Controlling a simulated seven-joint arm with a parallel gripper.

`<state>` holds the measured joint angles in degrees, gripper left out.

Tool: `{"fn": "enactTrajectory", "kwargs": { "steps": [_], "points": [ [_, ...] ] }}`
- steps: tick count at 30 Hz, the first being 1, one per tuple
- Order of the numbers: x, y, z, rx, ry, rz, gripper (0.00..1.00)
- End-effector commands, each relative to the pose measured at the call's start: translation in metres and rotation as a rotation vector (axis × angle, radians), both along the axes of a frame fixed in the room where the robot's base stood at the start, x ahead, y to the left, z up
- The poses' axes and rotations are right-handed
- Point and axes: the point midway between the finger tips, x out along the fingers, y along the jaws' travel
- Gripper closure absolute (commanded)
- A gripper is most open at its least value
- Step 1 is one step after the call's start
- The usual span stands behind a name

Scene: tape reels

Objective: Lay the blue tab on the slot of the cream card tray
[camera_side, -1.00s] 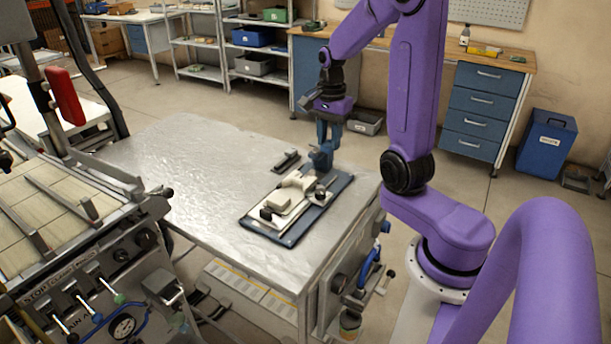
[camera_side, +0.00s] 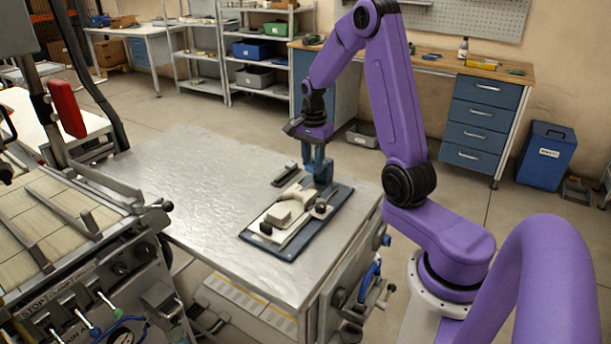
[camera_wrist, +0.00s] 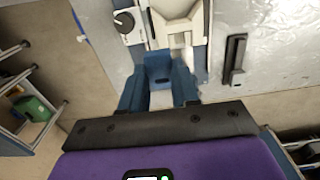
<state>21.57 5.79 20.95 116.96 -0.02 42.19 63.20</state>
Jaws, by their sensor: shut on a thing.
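My gripper (camera_wrist: 157,82) has blue fingers and is shut on a small blue tab (camera_wrist: 158,66), which shows between the fingertips in the wrist view. In the side view, my gripper (camera_side: 320,170) is low over the far end of the cream card tray (camera_side: 272,216). The fingers hide the tab there and part of the tray. The tray lies on a dark blue board, and its cream end (camera_wrist: 186,38) is just ahead of the fingertips in the wrist view. I cannot tell whether the tab touches the tray, and the slot is not clearly visible.
The dark blue board (camera_side: 332,208) lies on the metal table (camera_side: 190,180). Black knobs (camera_side: 320,207) stand up from the fixture. A dark bar-like piece (camera_side: 284,174) lies beside the board, and it also shows in the wrist view (camera_wrist: 235,57). The table's left part is clear.

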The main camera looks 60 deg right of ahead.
Motion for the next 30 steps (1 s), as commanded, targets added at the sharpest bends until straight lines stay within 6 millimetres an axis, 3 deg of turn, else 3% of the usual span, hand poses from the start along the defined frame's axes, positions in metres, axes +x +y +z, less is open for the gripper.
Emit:
{"fn": "enactTrajectory", "kwargs": {
  "steps": [9,14,21,30],
  "points": [
    [0.026,-0.013,-0.036,0.0,0.001,0.001,0.92],
    [0.031,-0.015,-0.042,0.0,0.0,0.001,0.92],
    [0.034,-0.016,-0.071,0.001,0.003,0.0,0.92],
    [0.034,-0.016,-0.076,0.0,0.0,0.0,0.92]
  ]
}}
